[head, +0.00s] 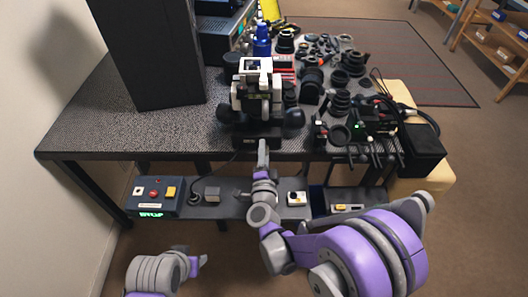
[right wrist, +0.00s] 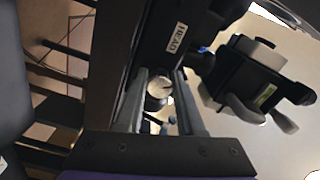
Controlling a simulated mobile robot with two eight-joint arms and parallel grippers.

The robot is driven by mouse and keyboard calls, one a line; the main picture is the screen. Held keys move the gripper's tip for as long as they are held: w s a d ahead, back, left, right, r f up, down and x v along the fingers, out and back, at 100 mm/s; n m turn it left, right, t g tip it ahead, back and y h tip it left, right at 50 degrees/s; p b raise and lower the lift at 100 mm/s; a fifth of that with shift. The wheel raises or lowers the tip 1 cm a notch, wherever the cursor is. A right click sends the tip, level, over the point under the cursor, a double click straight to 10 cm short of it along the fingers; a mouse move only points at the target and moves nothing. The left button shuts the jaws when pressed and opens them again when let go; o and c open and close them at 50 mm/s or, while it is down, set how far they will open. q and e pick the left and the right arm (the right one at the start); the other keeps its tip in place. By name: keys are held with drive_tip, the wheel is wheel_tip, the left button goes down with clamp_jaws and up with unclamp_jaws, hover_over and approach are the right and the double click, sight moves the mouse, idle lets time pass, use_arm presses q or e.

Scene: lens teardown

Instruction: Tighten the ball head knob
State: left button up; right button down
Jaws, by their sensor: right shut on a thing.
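The ball head knob (right wrist: 159,88) is a small round silver piece in the right wrist view. It sits below a black block with a white "HEAD" label (right wrist: 176,37). My right gripper (right wrist: 160,80) has its two grey fingers on either side of the knob, shut on it. In the head view my right gripper (head: 263,146) reaches the front edge of the table, below the black and white device (head: 258,92), and the knob is hidden there. My left arm is low at the bottom left, with its gripper (head: 200,259) small and away from the table; its jaws are unclear.
The dark table (head: 90,130) holds a tall black box (head: 150,55) at the left, a blue bottle (head: 262,40) behind the device, and several lenses and parts at the right. A lower shelf carries a control box (head: 155,193) with buttons.

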drive_tip(key=m, duration=0.6)
drive_tip(key=shift+b, duration=0.4)
drive_tip(key=shift+m, duration=0.3)
drive_tip(key=c, duration=0.5)
unclamp_jaws()
drive_tip(key=s, duration=1.1)
